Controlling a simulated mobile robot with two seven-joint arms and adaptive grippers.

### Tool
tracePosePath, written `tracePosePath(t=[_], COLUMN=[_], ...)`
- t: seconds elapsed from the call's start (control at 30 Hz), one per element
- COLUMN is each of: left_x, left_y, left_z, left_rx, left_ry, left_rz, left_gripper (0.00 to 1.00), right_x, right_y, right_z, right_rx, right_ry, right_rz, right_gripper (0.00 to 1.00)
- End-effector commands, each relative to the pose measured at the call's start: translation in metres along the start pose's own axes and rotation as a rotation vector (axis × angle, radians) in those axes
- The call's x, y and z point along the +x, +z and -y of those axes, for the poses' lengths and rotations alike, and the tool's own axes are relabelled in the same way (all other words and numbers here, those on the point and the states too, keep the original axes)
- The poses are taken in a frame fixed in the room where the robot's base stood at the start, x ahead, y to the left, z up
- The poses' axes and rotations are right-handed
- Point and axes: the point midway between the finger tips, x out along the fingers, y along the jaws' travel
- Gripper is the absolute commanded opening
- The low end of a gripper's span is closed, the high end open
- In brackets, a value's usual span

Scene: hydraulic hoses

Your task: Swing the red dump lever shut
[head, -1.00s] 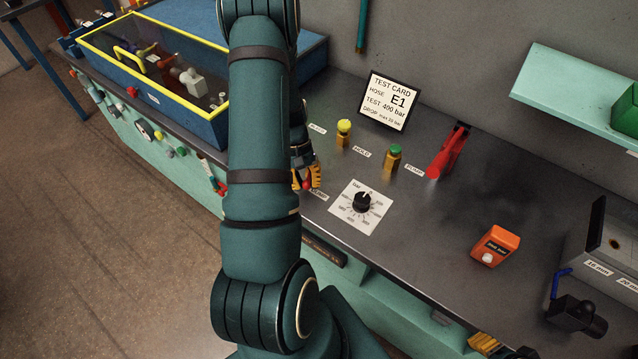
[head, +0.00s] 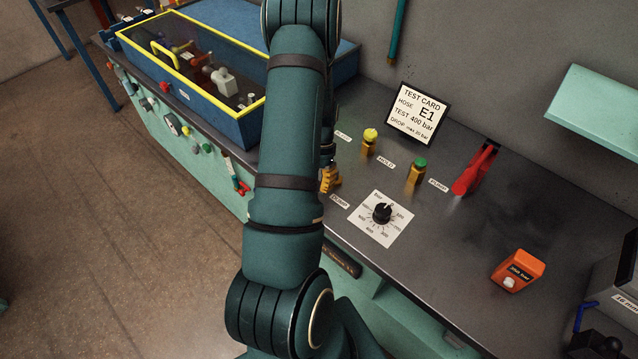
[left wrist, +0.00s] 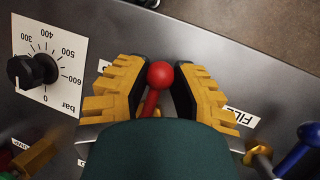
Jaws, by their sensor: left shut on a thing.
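The red dump lever (left wrist: 153,100) has a round red ball at its end and shows in the left wrist view. My left gripper (left wrist: 157,88) has its yellow, black-padded fingers on either side of the lever, shut on it just below the ball. The lever's base is hidden behind the green wrist part in that view. In the head view my left gripper (head: 330,180) is at the bench's front, beside the dump label (head: 340,201), mostly hidden behind my arm. The lever is hidden there. My right gripper is not in view.
A pressure dial (head: 382,213) sits right of the gripper. Yellow (head: 370,138) and green (head: 418,167) knobs and a red pump handle (head: 476,168) stand behind. A blue lever (left wrist: 299,155) is close by in the wrist view. The blue test box (head: 215,115) lies left.

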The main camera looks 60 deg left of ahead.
Motion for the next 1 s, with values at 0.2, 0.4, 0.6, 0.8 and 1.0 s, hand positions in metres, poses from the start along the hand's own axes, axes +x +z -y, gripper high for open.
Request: tracePosePath(t=[0.2,0.4,0.6,0.8,1.0], left_x=[0.001,0.001,0.000,-0.010,-0.047], left_y=[0.000,0.000,0.000,-0.001,-0.001], left_z=[0.001,0.001,0.000,0.000,0.001], left_rx=[0.000,0.000,0.000,0.000,0.001], left_ry=[-0.001,-0.001,-0.001,-0.002,-0.003], left_rz=[0.001,0.001,0.000,-0.004,-0.006], left_gripper=[0.00,0.58,0.58,0.58,0.58], right_x=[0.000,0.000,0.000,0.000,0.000], right_y=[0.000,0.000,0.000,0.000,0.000], right_z=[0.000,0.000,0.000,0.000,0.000], right_rx=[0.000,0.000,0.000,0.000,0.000], right_ry=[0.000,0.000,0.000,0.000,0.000], right_rz=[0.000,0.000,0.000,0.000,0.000], right_gripper=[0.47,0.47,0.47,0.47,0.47])
